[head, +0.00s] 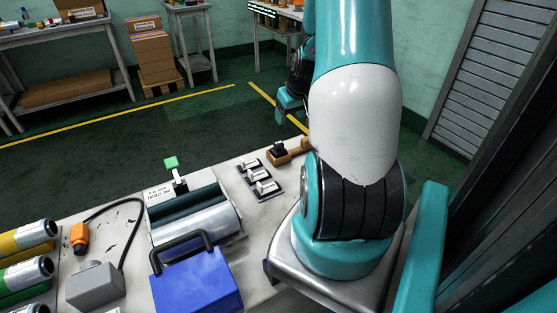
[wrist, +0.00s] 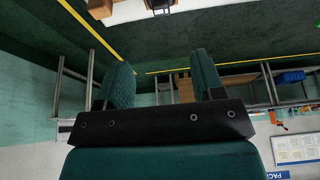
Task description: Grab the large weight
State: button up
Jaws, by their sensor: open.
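A brown wooden holder (head: 291,152) lies at the far edge of the white bench, just left of my arm. A dark block (head: 279,148) sits at its left end; it may be the large weight, but I cannot tell for sure. My arm hides the holder's right end. In the wrist view, a brown wooden piece (wrist: 100,8) shows at the top edge, cut off. My gripper (wrist: 163,78) is open, with nothing between its two ribbed teal fingers. In the head view, its end hangs past the bench's far edge, apart from the holder.
Three pale levers on black bases (head: 260,178) stand left of my arm. A roller machine (head: 195,215), a blue box with a black handle (head: 198,283), a grey box (head: 95,287) and film rolls (head: 25,238) fill the bench's left. Open floor (head: 130,150) lies beyond.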

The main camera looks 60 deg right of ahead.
send_over(278, 142)
jog(key=s+a, duration=0.2)
jog(key=s, duration=0.1)
jog(key=f, duration=0.9)
jog(key=shift+w+d+f, duration=0.15)
jog(key=shift+d+f, duration=0.1)
jog(key=shift+f, duration=0.05)
jog(key=shift+w+x, duration=0.2)
jog(key=shift+x, duration=2.85)
jog(key=shift+d+r, duration=0.15)
jog(key=shift+d, duration=0.05)
jog(key=c, duration=0.9)
jog(key=shift+c, duration=0.5)
jog(key=shift+r, duration=0.15)
